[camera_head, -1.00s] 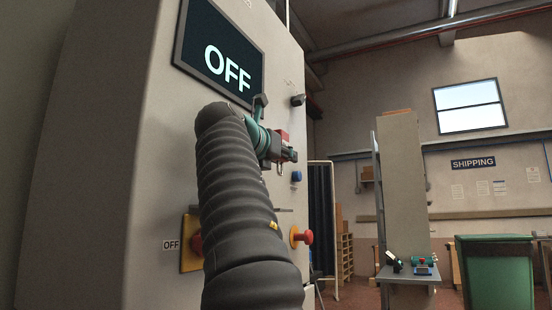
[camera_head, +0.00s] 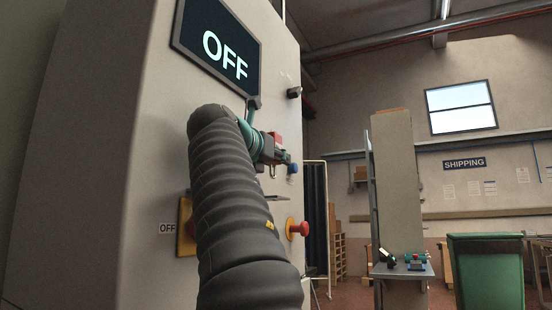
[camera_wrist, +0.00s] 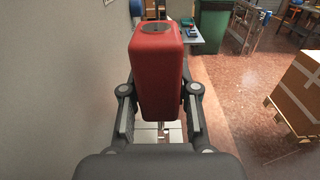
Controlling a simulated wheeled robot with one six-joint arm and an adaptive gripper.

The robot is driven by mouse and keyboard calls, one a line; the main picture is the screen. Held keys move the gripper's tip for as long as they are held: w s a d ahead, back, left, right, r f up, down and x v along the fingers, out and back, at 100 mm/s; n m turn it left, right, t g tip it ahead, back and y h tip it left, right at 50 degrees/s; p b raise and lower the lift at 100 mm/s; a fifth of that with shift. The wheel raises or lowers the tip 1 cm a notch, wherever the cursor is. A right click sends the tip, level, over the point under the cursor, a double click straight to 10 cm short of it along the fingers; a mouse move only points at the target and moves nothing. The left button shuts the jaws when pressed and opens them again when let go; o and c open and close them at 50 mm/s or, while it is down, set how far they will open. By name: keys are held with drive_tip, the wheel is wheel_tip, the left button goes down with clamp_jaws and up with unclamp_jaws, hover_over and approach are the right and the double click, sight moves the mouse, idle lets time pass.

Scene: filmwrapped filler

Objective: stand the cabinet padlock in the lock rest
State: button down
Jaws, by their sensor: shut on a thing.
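The red padlock (camera_wrist: 157,70) is between the two fingers of my gripper (camera_wrist: 160,115) in the wrist view. A dark round disc shows on its top end, and thin metal shows below its body. In the head view my gripper (camera_head: 275,152) is beside the cabinet front, with the red padlock (camera_head: 277,139) partly hidden by it. A thin shackle hangs beneath. A narrow ledge (camera_head: 279,197) on the cabinet lies below the gripper; I cannot tell whether it is the lock rest.
The tall cabinet (camera_head: 100,150) carries an OFF screen (camera_head: 222,50), a blue button (camera_head: 293,168) close to the gripper tips and a red knob (camera_head: 299,228) lower down. A small table (camera_head: 402,271) and green bin (camera_head: 485,270) stand farther right.

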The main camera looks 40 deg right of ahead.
sight(270, 173)
drive_tip(key=shift+f+b, duration=0.8)
drive_tip(key=shift+f, duration=0.5)
drive_tip(key=shift+s+p, duration=0.1)
drive_tip(key=shift+p, duration=0.7)
idle(0.9)
drive_tip(key=shift+f+b, duration=0.95)
drive_tip(key=shift+f, duration=0.25)
drive_tip(key=shift+f, duration=0.1)
idle(0.4)
drive_tip(key=shift+r+p, duration=0.6)
drive_tip(key=shift+p, duration=0.3)
drive_tip(key=shift+d, duration=0.1)
drive_tip(key=shift+r, duration=0.2)
